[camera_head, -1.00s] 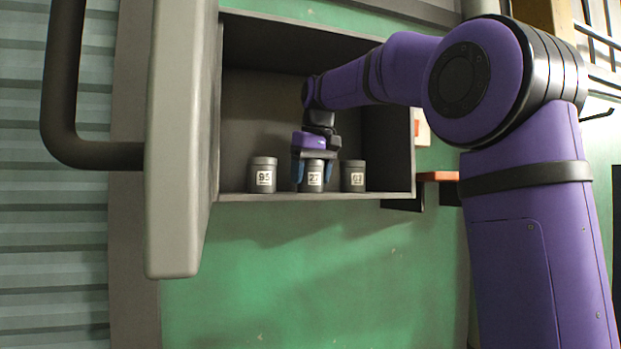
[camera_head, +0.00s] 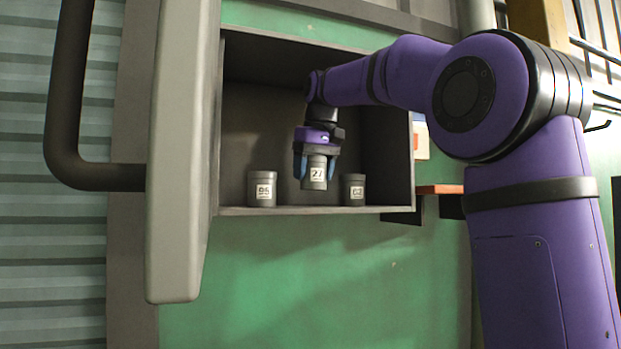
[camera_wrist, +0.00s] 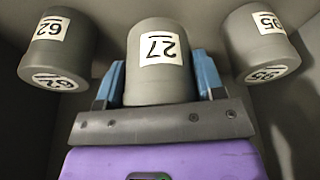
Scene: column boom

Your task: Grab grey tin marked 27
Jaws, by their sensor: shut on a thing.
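The grey tin marked 27 (camera_head: 317,178) is between the blue fingers of my gripper (camera_head: 315,166), which is shut on it. The tin hangs roughly upright, clear of the floor of an open wall cabinet (camera_head: 300,210). In the wrist view the same tin (camera_wrist: 160,80) shows its 27 label upside down, with a blue finger of my gripper (camera_wrist: 159,84) on each side. Its far side is hidden.
A grey tin that seems marked 95 (camera_head: 262,188) stands on the cabinet floor to the left. Another grey tin, seemingly 62 (camera_head: 353,189), stands to the right. The cabinet's open door (camera_head: 182,150) with a dark handle (camera_head: 58,100) is at left.

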